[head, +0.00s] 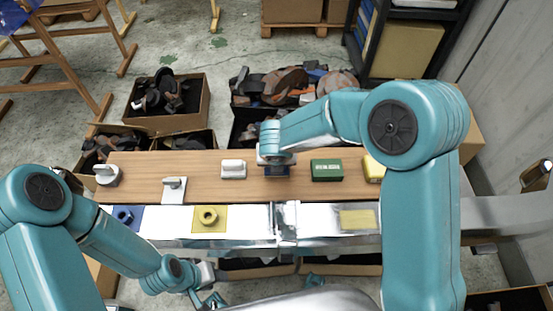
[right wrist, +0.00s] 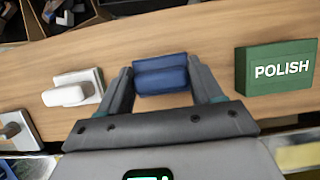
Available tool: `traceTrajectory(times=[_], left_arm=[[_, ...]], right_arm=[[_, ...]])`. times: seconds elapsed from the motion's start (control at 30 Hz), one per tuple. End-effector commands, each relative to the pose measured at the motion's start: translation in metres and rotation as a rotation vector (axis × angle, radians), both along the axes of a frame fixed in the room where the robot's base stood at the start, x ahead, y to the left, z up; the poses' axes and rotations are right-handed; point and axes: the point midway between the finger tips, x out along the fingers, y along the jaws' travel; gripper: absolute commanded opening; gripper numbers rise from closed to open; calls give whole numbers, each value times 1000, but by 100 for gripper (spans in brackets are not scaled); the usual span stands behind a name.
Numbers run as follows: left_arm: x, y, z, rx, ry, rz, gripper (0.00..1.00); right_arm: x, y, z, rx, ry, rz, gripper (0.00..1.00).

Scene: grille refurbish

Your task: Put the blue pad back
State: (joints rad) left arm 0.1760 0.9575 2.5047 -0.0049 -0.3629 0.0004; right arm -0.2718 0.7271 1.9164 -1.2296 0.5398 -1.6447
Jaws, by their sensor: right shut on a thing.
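In the head view only part of the blue pad (head: 277,171) shows below my right wrist. I cannot tell whether the pad touches the board. My left gripper (head: 208,299) is low at the bottom edge, in front of the bench, and too small to judge its fingers.
A green POLISH block (head: 326,170) stands right of the pad, then a yellow block (head: 373,168). A white-handled tool (head: 233,169) is on the left. A yellow plate with a ring (head: 209,218) and a blue plate with a ring (head: 125,217) lie on the front strip.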

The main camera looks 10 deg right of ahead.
Motion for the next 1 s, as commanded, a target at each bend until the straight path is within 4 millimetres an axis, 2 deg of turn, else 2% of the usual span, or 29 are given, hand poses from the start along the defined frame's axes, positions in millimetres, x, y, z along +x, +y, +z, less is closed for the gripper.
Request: traceTrajectory(times=[0.67, 0.7, 0.77, 1.0], left_arm=[[0, 0, -5, 0, 0, 0, 43], [0, 0, -4, 0, 0, 0, 43], [0, 0, -4, 0, 0, 0, 43], [0, 0, -4, 0, 0, 0, 43]], right_arm=[[0, 0, -6, 0, 0, 0, 41], [0, 0, -5, 0, 0, 0, 78], [0, 0, -5, 0, 0, 0, 95], [0, 0, -5, 0, 0, 0, 95]])
